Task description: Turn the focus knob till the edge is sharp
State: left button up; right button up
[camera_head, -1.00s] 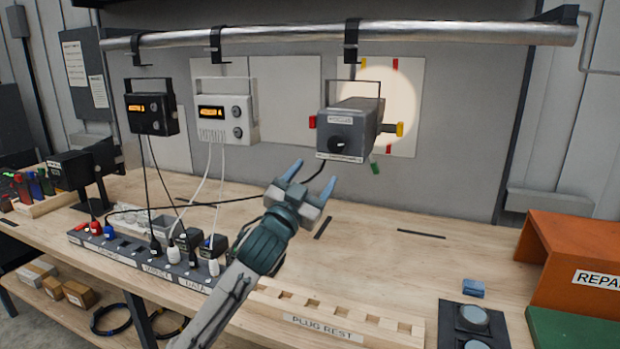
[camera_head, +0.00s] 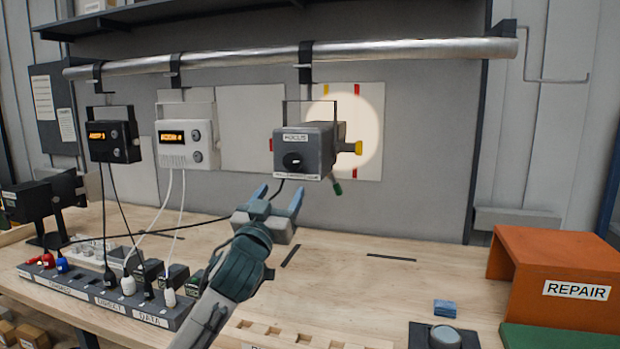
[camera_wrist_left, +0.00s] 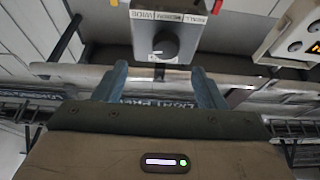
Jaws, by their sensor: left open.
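The focus box (camera_head: 308,148) is a grey housing hung from the silver rail, with a label reading FOCUS. Its dark round focus knob (camera_head: 292,161) is on the front face and also shows in the left wrist view (camera_wrist_left: 165,45). A round light spot (camera_head: 362,132) falls on the pale panel behind the box; I cannot tell how sharp its edge is. My left gripper (camera_head: 279,194) is open and empty, below and in front of the box, fingers pointing up towards it. In the left wrist view the knob lies beyond and between the fingertips, apart from them. My right gripper is not in view.
A black box (camera_head: 113,142) and a white box (camera_head: 186,144) with lit displays hang left on the rail (camera_head: 400,50). A power strip (camera_head: 150,309) with plugs and cables is on the bench. An orange REPAIR stand (camera_head: 530,261) is at the right.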

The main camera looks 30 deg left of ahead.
aim_at(291, 166)
pick_arm(q)
jog(key=p+x, duration=0.1)
jog(key=x, duration=0.2)
jog(key=p+x, duration=0.1)
jog(key=x, duration=0.2)
jog(key=a+p+x, duration=0.1)
jog(key=p+x, duration=0.1)
jog(key=x, duration=0.1)
jog(key=shift+r, duration=0.35)
jog(key=shift+w+a+r, duration=0.1)
jog(key=shift+w+a, duration=0.05)
jog(key=shift+w, duration=0.25)
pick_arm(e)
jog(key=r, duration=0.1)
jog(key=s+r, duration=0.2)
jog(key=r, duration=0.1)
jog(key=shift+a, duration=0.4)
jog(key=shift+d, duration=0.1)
